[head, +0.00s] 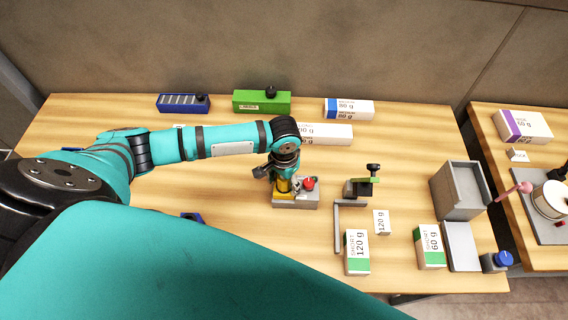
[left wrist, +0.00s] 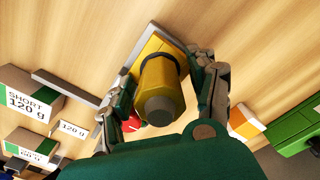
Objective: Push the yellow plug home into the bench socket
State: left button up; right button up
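The yellow plug (head: 282,186) stands at the grey bench socket block (head: 297,204), near the middle of the bench in the head view. In the left wrist view the yellow plug (left wrist: 158,82) has a dark band and a grey end facing the camera. My left gripper (head: 284,178) points down over it. My right gripper is not in view.
A red knob (head: 309,183) is on the socket block, right beside the plug. A clamp-like fixture (head: 362,187) stands to the right. Bare wood lies left of the socket.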

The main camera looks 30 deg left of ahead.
pick_arm(q)
jog(key=shift+r, duration=6)
